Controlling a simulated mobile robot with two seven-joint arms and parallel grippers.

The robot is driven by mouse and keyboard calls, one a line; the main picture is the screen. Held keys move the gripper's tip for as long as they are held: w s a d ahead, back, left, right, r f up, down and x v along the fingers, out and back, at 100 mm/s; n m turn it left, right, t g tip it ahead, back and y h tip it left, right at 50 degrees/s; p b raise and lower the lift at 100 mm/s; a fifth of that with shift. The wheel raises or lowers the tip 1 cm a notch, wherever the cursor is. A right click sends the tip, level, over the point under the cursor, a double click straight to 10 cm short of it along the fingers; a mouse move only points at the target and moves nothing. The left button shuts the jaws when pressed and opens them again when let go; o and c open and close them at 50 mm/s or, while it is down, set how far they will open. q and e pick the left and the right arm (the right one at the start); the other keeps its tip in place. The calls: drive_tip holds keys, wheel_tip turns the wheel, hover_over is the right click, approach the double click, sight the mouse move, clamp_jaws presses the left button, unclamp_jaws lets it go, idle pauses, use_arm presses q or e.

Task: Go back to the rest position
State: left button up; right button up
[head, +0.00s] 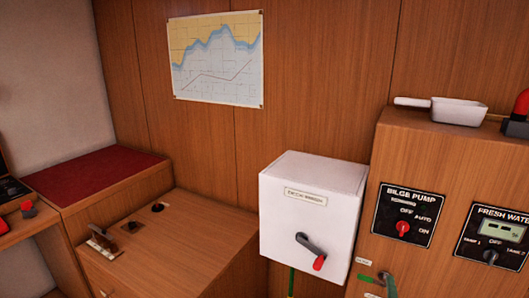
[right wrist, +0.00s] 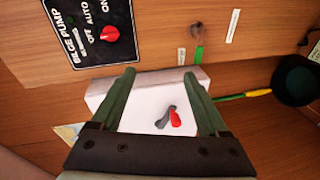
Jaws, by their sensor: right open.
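My right gripper (right wrist: 160,75) shows in the right wrist view, with its two green fingers apart and nothing between them. Beyond the fingers is a white box (right wrist: 150,92) with a red-tipped lever (right wrist: 175,118). The fingers overlap the box in the picture; I cannot tell how far off it is. The same white box (head: 315,200) and its lever (head: 318,262) show in the head view, on the wooden wall. Neither gripper shows in the head view, and my left gripper is in no view.
Bilge pump panel (head: 403,215) and fresh water panel (head: 493,240) sit on the wooden cabinet at right. A white scoop (head: 458,111) lies on top. A wooden counter (head: 190,235) and red-topped bench (head: 95,175) are at left. A dark round container (right wrist: 295,80) shows in the right wrist view.

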drive_tip(key=s+a+f+m+g+y, duration=0.2)
drive_tip(key=s+a+f+m+y, duration=0.2)
drive_tip(key=s+f, duration=0.6)
drive_tip(key=s+a+f+m+g+y, duration=0.3)
drive_tip(key=s+a+f+m+y, duration=0.1)
drive_tip(key=s+a+f, duration=0.5)
drive_tip(key=s+f+m, duration=0.1)
drive_tip(key=s+f, duration=0.1)
drive_tip(key=s, duration=0.1)
drive_tip(key=shift+y, duration=0.4)
